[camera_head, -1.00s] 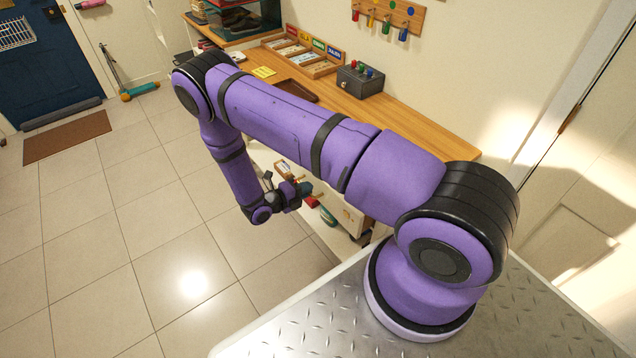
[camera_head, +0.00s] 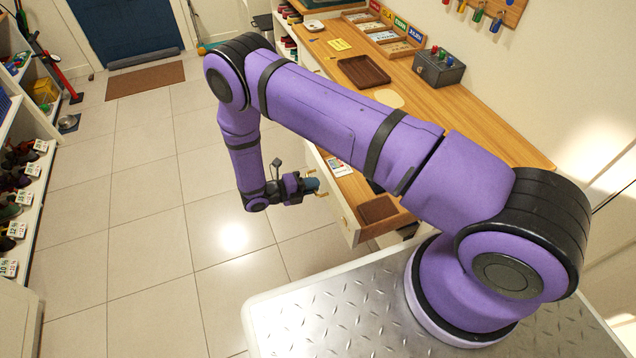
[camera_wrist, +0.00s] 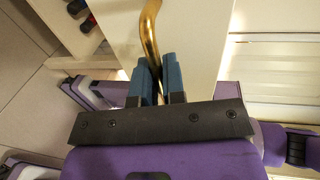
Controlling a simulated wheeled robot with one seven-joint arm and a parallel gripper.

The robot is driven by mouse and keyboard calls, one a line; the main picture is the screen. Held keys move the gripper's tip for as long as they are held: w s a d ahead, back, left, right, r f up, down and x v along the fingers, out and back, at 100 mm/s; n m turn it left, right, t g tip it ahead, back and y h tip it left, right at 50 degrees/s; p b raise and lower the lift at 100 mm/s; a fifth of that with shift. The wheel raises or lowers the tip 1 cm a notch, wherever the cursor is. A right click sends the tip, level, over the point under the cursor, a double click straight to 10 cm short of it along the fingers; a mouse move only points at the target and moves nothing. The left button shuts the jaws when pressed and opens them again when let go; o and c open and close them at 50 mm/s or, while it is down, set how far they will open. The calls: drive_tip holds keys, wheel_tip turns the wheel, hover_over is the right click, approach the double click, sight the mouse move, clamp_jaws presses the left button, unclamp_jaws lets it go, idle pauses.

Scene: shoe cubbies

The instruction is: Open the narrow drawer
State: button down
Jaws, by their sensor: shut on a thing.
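The drawer's pale front (camera_head: 338,205) stands out from the wooden desk, and its open inside shows in the head view. It also fills the upper middle of the wrist view as a pale panel (camera_wrist: 203,35). My gripper (camera_head: 314,186) is at the outer face of the drawer. In the wrist view its blue fingers (camera_wrist: 160,72) are shut around the lower end of the curved brass handle (camera_wrist: 150,30). The fingers hide part of the handle.
A dark brown tray (camera_head: 378,208) and a card (camera_head: 340,167) lie in the drawer. The desk top (camera_head: 460,115) holds a grey box (camera_head: 438,67) and a brown tray (camera_head: 363,71). Shoe shelves (camera_head: 22,215) stand at the left. The tiled floor between is clear.

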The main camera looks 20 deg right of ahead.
drive_tip(key=c, duration=1.3)
unclamp_jaws()
drive_tip(key=shift+o, duration=0.2)
drive_tip(key=a+r, duration=0.2)
drive_tip(key=a, duration=0.8)
drive_tip(key=shift+s+a, duration=0.15)
drive_tip(key=shift+a, duration=0.2)
